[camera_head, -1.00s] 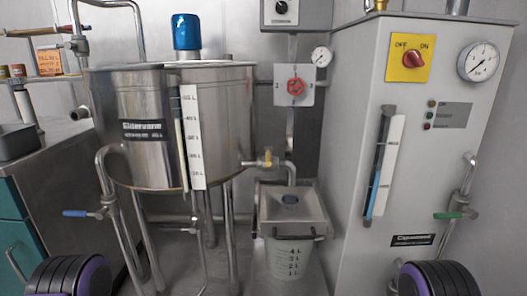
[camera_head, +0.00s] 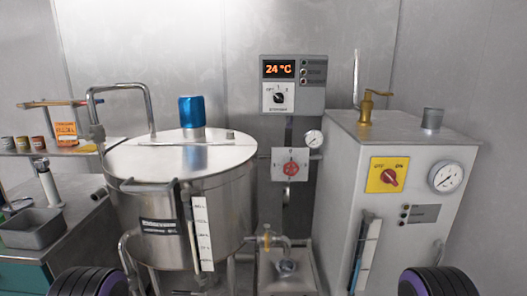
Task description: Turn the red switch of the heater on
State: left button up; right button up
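The red switch (camera_head: 389,178) sits on a yellow plate (camera_head: 374,184) marked OFF at the left and ON at the right. The plate is on the front of the grey heater cabinet (camera_head: 345,165) at the right. The switch's exact pointing is too small to tell. Nothing covers it. Neither gripper is in view; only black and purple rounded parts of my arms show at the bottom left and bottom right, well below the switch.
A round gauge (camera_head: 446,177) is right of the switch. A steel tank (camera_head: 165,165) stands at the left, with a red valve wheel (camera_head: 291,169) beside it. A control box (camera_head: 293,85) reads 24 °C. A grey tray (camera_head: 34,228) is at far left.

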aim_at(389, 176)
jog(key=u, duration=1.75)
jog(key=k, duration=1.4)
jog(key=z, duration=1.8)
jog(key=i, duration=1)
jog(key=u, duration=0.05)
